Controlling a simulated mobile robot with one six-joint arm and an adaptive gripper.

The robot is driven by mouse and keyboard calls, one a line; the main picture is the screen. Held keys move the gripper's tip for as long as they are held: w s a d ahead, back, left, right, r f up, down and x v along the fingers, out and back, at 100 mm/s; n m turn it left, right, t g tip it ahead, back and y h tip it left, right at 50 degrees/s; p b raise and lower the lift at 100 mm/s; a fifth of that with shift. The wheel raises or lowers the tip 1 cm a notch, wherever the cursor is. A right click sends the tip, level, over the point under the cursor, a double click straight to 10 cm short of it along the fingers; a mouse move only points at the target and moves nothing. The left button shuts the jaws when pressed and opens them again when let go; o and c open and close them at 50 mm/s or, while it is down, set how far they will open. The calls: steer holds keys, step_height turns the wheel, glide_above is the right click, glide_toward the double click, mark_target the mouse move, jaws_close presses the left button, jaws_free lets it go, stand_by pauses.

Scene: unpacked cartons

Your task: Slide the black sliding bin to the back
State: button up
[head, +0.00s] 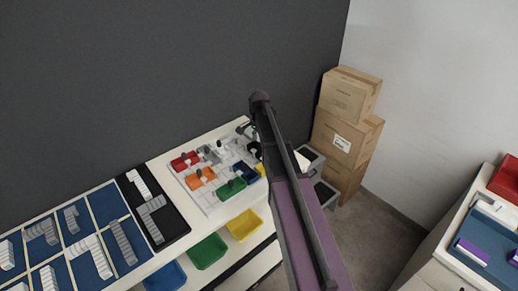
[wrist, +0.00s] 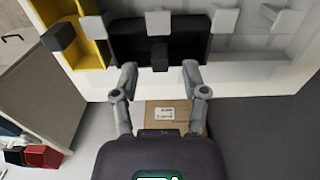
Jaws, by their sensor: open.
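The black sliding bin (wrist: 187,45) is in the upper middle of the wrist view, set in a white board (wrist: 250,72). Its dark upright handle (wrist: 160,56) stands in the middle of it. My gripper (wrist: 160,69) is open and empty, with one finger to each side of the handle's line; the handle's end shows at or just beyond the fingertips. I cannot tell whether they touch it. In the head view my arm covers part of the board's right end, and the black bin (head: 254,148) shows only in part beside it.
A yellow bin (wrist: 90,52) with a dark handle (wrist: 60,37) is left of the black one. White blocks (wrist: 158,22) stand along the board. Red (head: 185,160), orange (head: 201,177), green (head: 231,188) and blue (head: 245,172) bins share it. Stacked cartons (head: 344,135) stand to the right.

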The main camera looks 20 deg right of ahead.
mark_target(259, 149)
steer(key=shift+f+b, duration=0.8)
steer(key=shift+f, duration=0.35)
jaws_close()
